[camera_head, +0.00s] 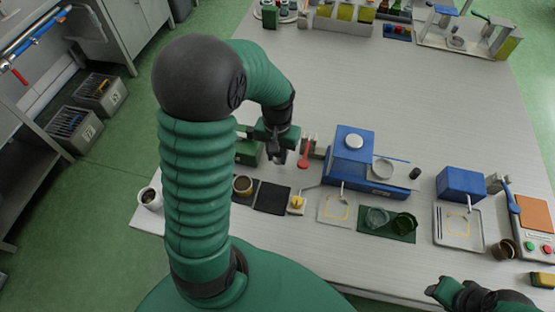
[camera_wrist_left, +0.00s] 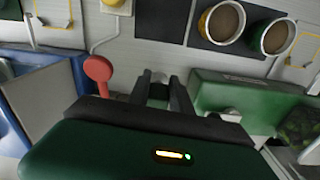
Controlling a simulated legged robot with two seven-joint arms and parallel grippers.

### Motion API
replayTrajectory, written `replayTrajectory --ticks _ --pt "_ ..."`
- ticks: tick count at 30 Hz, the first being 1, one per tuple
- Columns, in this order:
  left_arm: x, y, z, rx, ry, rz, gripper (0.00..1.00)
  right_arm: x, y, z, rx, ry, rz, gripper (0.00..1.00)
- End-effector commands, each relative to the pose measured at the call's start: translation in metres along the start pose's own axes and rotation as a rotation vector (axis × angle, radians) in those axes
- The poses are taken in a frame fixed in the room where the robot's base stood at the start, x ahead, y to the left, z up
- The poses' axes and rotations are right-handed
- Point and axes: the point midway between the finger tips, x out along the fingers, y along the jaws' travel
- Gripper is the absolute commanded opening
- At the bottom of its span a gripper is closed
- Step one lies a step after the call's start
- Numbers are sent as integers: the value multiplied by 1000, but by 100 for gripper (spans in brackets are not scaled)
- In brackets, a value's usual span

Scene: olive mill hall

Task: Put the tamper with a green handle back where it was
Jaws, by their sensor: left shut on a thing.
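My left gripper (camera_head: 279,157) is over the left part of the table, pointing down.
A red-topped tool (camera_head: 304,157) stands close to the right of the left gripper. A blue machine (camera_head: 350,155) is to the right.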

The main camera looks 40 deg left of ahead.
Motion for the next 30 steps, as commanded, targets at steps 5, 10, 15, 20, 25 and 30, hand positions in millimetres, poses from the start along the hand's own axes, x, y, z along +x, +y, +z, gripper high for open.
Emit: replayTrajectory --ticks 5,10,15,20,25,30 --pt "33 0 0 1 -2 0 0 7 0 2 0 0 0 36" --pt "35 0 0 1 1 0 0 6 0 1 0 0 0 36" --pt "38 0 0 1 1 0 0 7 0 2 0 0 0 36" --pt "37 0 0 0 0 0 45 7 0 2 0 0 0 36" --pt "37 0 0 0 0 0 47 7 0 2 0 0 0 36" --pt "34 0 0 0 1 0 47 5 0 1 0 0 0 36"
